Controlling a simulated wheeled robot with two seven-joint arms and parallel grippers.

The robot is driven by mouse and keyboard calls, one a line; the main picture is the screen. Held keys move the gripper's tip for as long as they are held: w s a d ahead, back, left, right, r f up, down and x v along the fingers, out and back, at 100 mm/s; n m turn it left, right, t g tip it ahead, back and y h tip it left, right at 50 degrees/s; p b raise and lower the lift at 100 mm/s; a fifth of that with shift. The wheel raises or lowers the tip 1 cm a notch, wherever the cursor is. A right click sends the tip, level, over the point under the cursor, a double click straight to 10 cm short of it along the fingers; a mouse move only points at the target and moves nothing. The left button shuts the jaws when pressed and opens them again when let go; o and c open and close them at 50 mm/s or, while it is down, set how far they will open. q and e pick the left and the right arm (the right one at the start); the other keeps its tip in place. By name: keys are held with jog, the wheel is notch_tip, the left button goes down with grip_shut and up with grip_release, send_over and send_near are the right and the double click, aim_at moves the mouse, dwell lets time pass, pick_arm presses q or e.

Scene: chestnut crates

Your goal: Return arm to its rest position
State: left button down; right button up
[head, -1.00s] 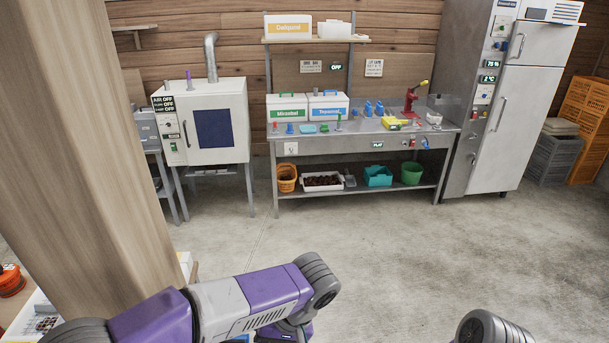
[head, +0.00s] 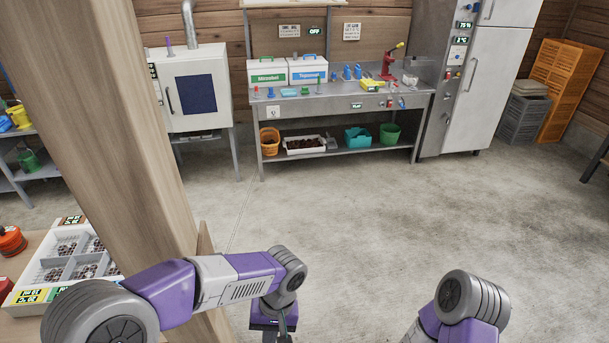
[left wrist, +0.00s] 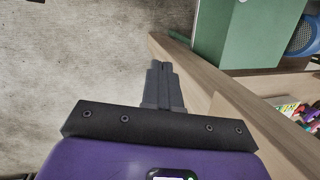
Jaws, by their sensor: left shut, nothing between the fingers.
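My left arm comes in from the lower left in the head view. It bends down at its wrist, with the left gripper (head: 285,333) near the bottom edge over the bare floor. In the left wrist view the two dark fingers (left wrist: 163,82) lie together, shut, with nothing between them. They are close to a wooden edge (left wrist: 205,88); I cannot tell whether they touch it. Only a grey and purple link of my right arm shows at the lower right of the head view; its gripper is out of the picture.
A wooden post (head: 110,130) stands beside my left arm. A compartment tray (head: 35,283) with chestnuts lies at the left. The steel workbench (head: 350,104), white cabinet (head: 195,90), and fridge (head: 485,95) stand at the back. A green box (left wrist: 245,30) shows in the wrist view. The middle floor is clear.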

pick_arm(q)
jog(key=s+f+t+h+b, duration=0.1)
jog(key=s+f+h+b, duration=0.1)
jog(key=f, duration=0.9)
jog(key=s+a+f+n+h+b, duration=0.1)
jog(key=s+f+h+b, duration=0.1)
jog(key=f, duration=1)
jog(key=s+a+f+t+h+b, duration=0.1)
jog(key=s+f, duration=0.4)
jog(key=f, duration=0.6)
jog(key=shift+s+f+n+t+h+b, duration=0.2)
jog(key=shift+f+n+t+h+b, duration=0.15)
jog(key=shift+h+b, duration=0.6)
pick_arm(e)
notch_tip(320, 180, down, 8)
jog(key=shift+s+r, duration=0.2)
jog(key=shift+s, duration=0.2)
